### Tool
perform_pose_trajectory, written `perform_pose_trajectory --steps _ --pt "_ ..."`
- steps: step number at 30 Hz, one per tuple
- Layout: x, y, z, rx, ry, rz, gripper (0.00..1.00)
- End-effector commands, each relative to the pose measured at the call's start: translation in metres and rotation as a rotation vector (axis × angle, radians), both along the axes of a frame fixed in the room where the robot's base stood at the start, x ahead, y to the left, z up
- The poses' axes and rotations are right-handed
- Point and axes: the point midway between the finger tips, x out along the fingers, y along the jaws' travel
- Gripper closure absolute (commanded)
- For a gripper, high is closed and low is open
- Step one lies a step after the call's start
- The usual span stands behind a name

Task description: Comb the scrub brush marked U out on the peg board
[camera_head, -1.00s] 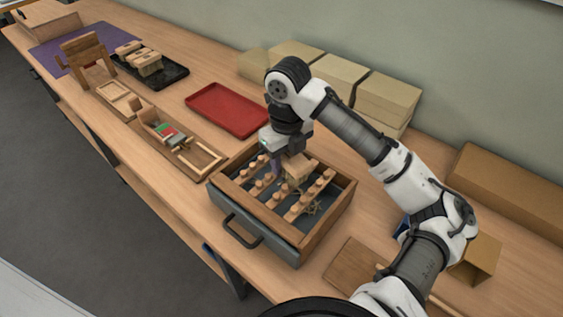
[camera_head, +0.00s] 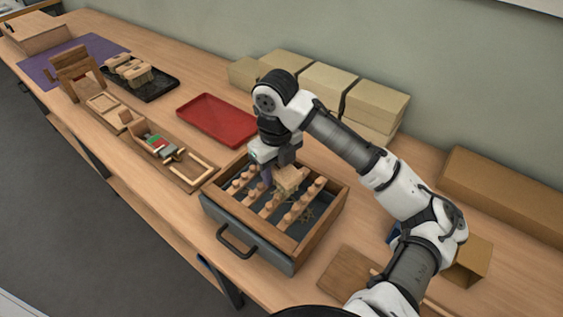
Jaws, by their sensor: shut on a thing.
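The peg board (camera_head: 236,203) is a wooden frame with rows of round pegs over a dark tray with a handle, in the middle of the bench. My gripper (camera_head: 280,166) points down over its back part and is shut on a light wooden scrub brush (camera_head: 290,179). I cannot tell how deep the bristles sit between the pegs.
A red tray (camera_head: 217,118) lies behind the board. A long wooden tray (camera_head: 175,160) with small coloured pieces is at its left. Further left, a black tray (camera_head: 160,91) holds several brushes. Cardboard boxes (camera_head: 340,90) line the wall. A flat board (camera_head: 345,275) lies at front right.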

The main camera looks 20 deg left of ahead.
Motion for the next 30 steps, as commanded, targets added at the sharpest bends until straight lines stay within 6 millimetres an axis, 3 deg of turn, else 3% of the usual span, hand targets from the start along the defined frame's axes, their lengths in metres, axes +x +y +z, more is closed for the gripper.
perform_pose_trajectory --steps 21,30 --pt "-0.043 0.016 -0.001 -0.001 0.010 0.011 0.77" --pt "-0.035 0.013 -0.002 -0.001 0.008 0.003 0.77"
